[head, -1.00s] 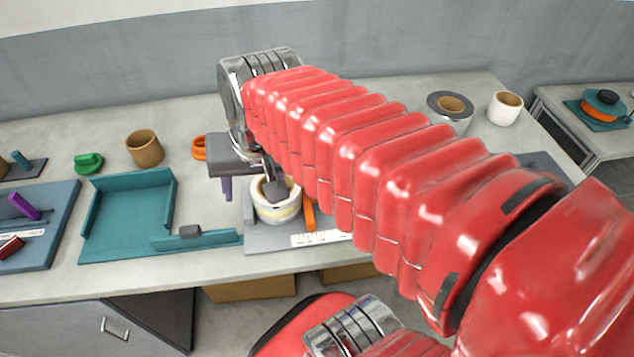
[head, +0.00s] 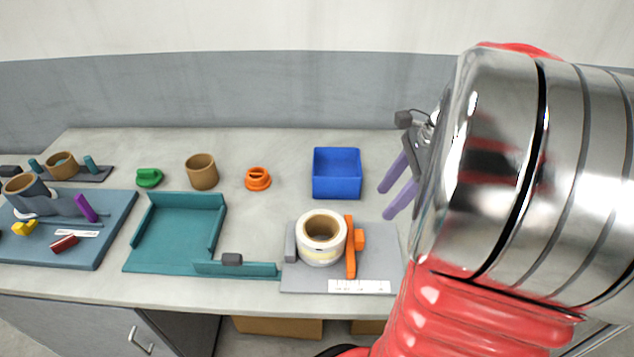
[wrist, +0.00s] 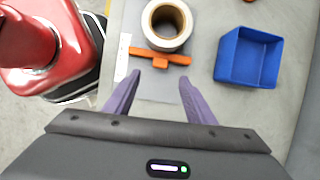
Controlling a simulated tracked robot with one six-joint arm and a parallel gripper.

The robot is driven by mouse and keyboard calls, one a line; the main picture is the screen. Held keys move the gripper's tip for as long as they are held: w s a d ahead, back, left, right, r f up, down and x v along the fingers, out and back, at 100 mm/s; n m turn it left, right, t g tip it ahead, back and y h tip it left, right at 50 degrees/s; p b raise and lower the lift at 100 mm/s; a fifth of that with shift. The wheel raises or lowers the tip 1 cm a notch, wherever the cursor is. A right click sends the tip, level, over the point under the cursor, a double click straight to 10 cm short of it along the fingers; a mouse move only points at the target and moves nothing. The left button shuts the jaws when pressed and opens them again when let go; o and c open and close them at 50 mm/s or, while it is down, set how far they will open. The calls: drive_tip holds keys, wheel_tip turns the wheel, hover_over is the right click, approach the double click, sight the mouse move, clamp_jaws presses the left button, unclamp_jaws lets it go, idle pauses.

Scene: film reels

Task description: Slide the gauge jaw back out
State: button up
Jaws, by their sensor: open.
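The gauge is a grey plate (head: 375,265) with a white scale strip (head: 358,286) along its front. The orange gauge jaw (head: 351,250) stands just right of a white reel with a brown core (head: 322,238); I cannot tell if they touch. A grey fixed jaw (head: 291,242) is on the reel's left. In the wrist view the orange jaw (wrist: 160,57) lies beyond my open, empty gripper (wrist: 160,77), with its knob pointing towards the fingers. In the head view my gripper (head: 384,202) is up and to the right of the jaw, apart from it.
A blue open box (head: 337,174) stands behind the gauge, and in the wrist view it (wrist: 250,57) is right of the fingers. A teal tray (head: 165,245) lies left of the gauge. An orange piece (head: 258,179) and a brown ring (head: 201,171) stand behind.

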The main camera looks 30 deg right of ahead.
sight(359, 236)
drive_tip(key=shift+s+d, duration=0.1)
drive_tip(key=shift+d, duration=0.15)
drive_tip(key=shift+f, duration=0.1)
drive_tip(key=x, duration=1.3)
drive_tip(key=shift+w+a+f, duration=0.2)
drive_tip(key=shift+f, duration=0.1)
drive_tip(key=shift+c, duration=0.3)
clamp_jaws()
